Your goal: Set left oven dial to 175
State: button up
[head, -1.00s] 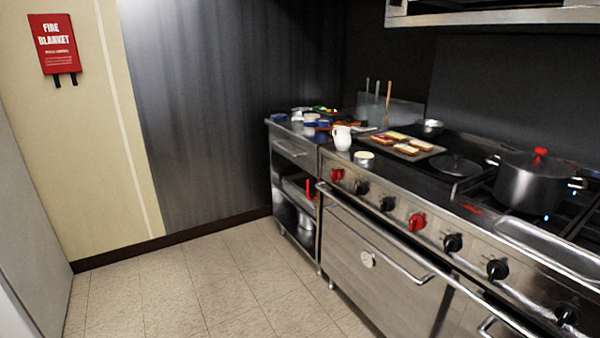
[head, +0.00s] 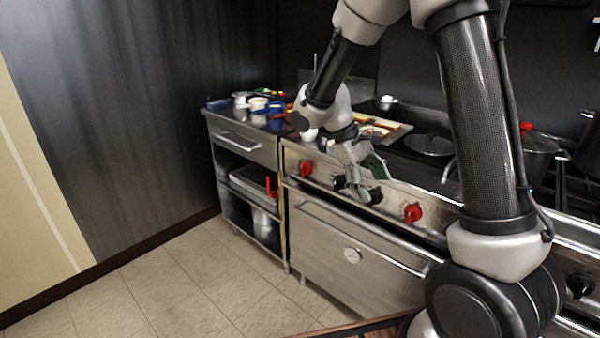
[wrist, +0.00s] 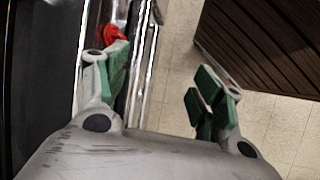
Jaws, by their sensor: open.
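The stove front panel carries a row of dials. A red dial (head: 306,168) sits at the left end, then two black dials, then a second red dial (head: 413,213). The number markings are too small to read. My gripper (head: 362,178) is open and empty in front of the panel, between the two red dials, overlapping the black dials in the head view. In the wrist view my gripper (wrist: 160,76) has its green-padded fingers spread apart. A red dial (wrist: 113,33) shows there just beyond the left finger; I cannot tell which one.
The oven door (head: 352,255) and its long handle lie below the panel. A tray of food (head: 385,130) and a pot (head: 528,155) stand on the stove top. A steel side counter (head: 238,135) is at left. A dark slatted wooden surface (wrist: 270,40) shows at right in the wrist view. The floor at left is clear.

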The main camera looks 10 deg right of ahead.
jog(key=w+a+f+n+t+h, duration=0.1)
jog(key=w+a+f+n+h, duration=0.15)
jog(key=w+f, duration=0.5)
jog(key=w+a+f+n+t+h, duration=0.1)
jog(key=w+a+f+t+h, duration=0.2)
jog(key=w+f, duration=0.45)
jog(key=m+t+h, duration=0.2)
jog(key=t+h, duration=0.2)
jog(key=t, duration=0.5)
send_near(302, 171)
jog(key=x, duration=1)
jog(key=shift+w, duration=0.2)
jog(key=c, duration=1.1)
